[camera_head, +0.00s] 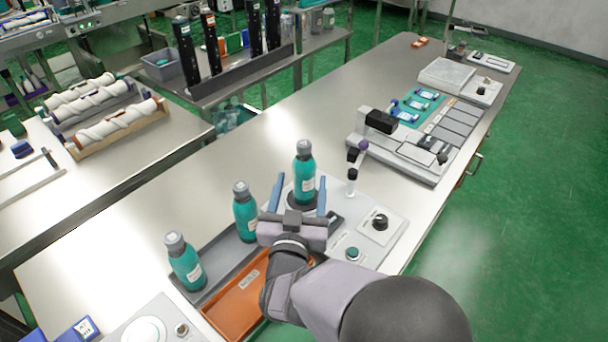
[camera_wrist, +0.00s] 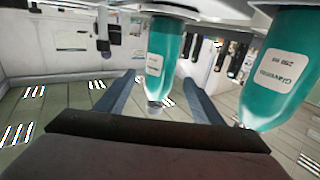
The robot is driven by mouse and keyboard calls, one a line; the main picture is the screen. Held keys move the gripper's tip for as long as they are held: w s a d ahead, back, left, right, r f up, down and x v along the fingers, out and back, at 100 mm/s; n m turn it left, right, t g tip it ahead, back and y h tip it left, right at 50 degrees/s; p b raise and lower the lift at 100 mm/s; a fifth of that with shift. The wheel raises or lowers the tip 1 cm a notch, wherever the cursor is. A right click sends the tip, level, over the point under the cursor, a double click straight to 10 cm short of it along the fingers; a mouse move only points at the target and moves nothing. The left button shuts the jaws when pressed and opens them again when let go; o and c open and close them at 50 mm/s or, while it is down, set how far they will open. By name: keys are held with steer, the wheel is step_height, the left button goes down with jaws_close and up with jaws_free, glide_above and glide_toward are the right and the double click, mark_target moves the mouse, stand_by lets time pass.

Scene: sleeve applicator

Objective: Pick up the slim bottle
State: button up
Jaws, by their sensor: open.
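Three teal bottles with grey caps stand upright in the head view; they look alike in shape, so I cannot tell which is the slim one. One bottle (camera_head: 304,175) stands on a dark round base on the white applicator, a second bottle (camera_head: 245,215) and a third bottle (camera_head: 185,264) stand in the grey tray to the left. My gripper (camera_head: 300,179) is open and empty, facing the bottle on the applicator. In the wrist view that bottle (camera_wrist: 165,55) appears upside down between the open blue fingers, with visible gaps on both sides. A labelled bottle (camera_wrist: 280,78) is at right.
An orange tray (camera_head: 238,306) lies beside the grey tray (camera_head: 210,254). A control panel with a black knob (camera_head: 380,222) is right of my gripper. A post with a purple knob (camera_head: 362,145) stands close behind it.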

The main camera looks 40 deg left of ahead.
mark_target(305, 142)
steer(key=shift+w+a+r+p, duration=0.15)
steer(key=shift+w+a+p, duration=0.15)
steer(key=shift+w, duration=0.2)
steer(key=shift+p+x, duration=0.7)
steer(key=shift+x, duration=1.35)
steer(key=c, duration=1.5)
steer(key=shift+o, duration=0.2)
steer(key=shift+r, duration=0.1)
step_height(305, 142, up, 10)
steer(key=shift+f+b, duration=0.1)
steer(key=shift+b, duration=0.4)
